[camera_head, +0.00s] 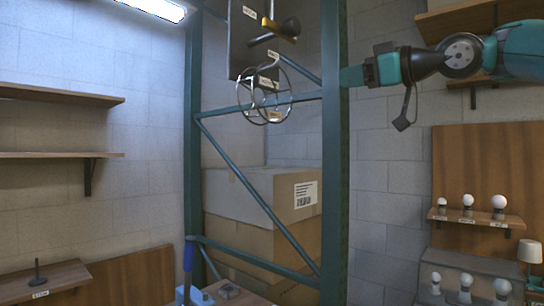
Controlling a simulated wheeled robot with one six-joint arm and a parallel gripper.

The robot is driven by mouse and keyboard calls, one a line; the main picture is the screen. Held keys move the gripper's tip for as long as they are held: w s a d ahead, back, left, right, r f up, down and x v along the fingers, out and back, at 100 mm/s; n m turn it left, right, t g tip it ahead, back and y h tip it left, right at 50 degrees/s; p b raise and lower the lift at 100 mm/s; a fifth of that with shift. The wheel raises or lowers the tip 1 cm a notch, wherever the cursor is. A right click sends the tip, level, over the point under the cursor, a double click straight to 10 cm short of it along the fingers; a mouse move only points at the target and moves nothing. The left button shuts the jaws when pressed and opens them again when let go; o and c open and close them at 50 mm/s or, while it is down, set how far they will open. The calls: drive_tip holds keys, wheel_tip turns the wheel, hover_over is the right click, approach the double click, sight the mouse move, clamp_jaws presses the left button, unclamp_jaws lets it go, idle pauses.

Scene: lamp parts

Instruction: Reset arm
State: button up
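My arm reaches in from the upper right, a teal and dark-grey arm. My gripper (358,76) points left, just in front of the right green post of a metal frame. Its fingers are seen from the side, so I cannot tell whether they are open or shut. No object clearly shows in it. A dark part hangs below the wrist.
Wire rings (264,98) hang by a dark labelled panel (244,40) inside the green frame (193,130). Cardboard boxes (247,188) stand behind. Bulbs (467,202) fill right shelves beside a small lamp (530,253). A dark stem (38,272) stands lower left.

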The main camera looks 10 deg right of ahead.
drive_tip(key=s+a+f+m+g+h, duration=0.15)
drive_tip(key=a+f, duration=0.25)
drive_tip(key=f, duration=0.4)
drive_tip(key=s+a+f+m+g, duration=0.1)
drive_tip(key=s+a+f+g, duration=0.2)
drive_tip(key=a+f, duration=0.35)
drive_tip(key=s+a+f+m+g+h, duration=0.1)
drive_tip(key=s+a+f+g, duration=0.15)
drive_tip(key=f, duration=0.65)
drive_tip(key=s+f+g+h, duration=0.4)
drive_tip(key=s+f+g, duration=0.3)
drive_tip(key=s+f, duration=1.2)
drive_tip(key=shift+s+a+f+g, duration=0.2)
drive_tip(key=shift+s+a+g, duration=0.1)
drive_tip(key=shift+s+a, duration=0.2)
